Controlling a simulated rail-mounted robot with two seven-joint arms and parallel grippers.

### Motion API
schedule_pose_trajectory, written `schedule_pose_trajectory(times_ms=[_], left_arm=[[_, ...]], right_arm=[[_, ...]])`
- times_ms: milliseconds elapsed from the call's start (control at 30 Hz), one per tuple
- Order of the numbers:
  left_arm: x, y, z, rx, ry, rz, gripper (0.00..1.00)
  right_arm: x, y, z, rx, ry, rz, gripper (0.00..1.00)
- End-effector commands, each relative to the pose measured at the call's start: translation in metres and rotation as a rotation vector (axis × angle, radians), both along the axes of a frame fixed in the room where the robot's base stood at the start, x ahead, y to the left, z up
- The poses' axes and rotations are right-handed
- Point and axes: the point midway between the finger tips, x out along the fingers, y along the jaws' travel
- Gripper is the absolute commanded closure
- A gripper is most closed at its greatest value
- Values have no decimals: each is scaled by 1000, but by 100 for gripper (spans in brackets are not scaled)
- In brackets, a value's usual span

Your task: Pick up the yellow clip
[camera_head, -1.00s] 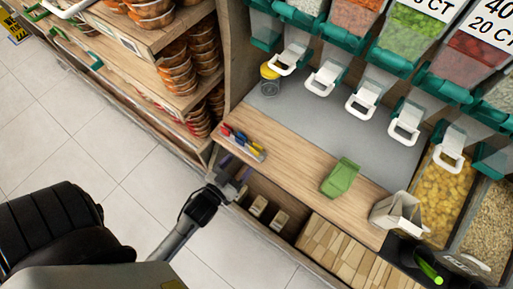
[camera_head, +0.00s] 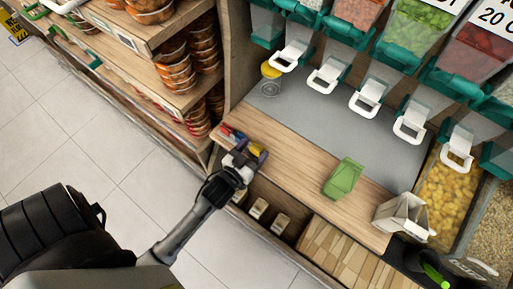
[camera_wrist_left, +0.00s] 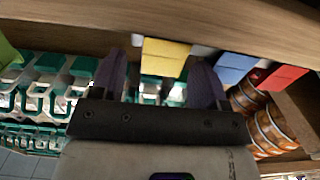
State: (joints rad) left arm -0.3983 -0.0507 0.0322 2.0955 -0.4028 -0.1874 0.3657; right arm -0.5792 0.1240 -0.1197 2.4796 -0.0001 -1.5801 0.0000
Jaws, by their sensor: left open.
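The yellow clip (camera_head: 255,150) is in a short row of coloured clips near the left end of the wooden counter. My left gripper (camera_head: 245,155) is open at this row and partly covers it. A blue clip (camera_wrist_left: 235,65) and a red clip (camera_wrist_left: 283,77) are to the right of the fingers.
A green bag (camera_head: 343,178) and an open paper bag (camera_head: 400,216) stand on the counter (camera_head: 300,168) further right. A jar with a yellow lid (camera_head: 270,76) is behind. Dispensers with white handles line the back. A shelf of orange tubs (camera_head: 190,75) is at left.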

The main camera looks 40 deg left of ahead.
Motion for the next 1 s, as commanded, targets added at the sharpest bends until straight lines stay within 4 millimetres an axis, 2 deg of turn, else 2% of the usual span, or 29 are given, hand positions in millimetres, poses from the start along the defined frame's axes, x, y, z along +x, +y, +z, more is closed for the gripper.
schedule_pose_trajectory(times_ms=[67,633,1000], left_arm=[[0,0,0,0,0,0,32],[0,0,0,-1,0,0,85],[0,-1,5,-1,0,-1,85]], right_arm=[[0,1,0,2,0,-1,100],[0,2,0,8,0,-5,100],[0,0,5,1,0,0,100]])
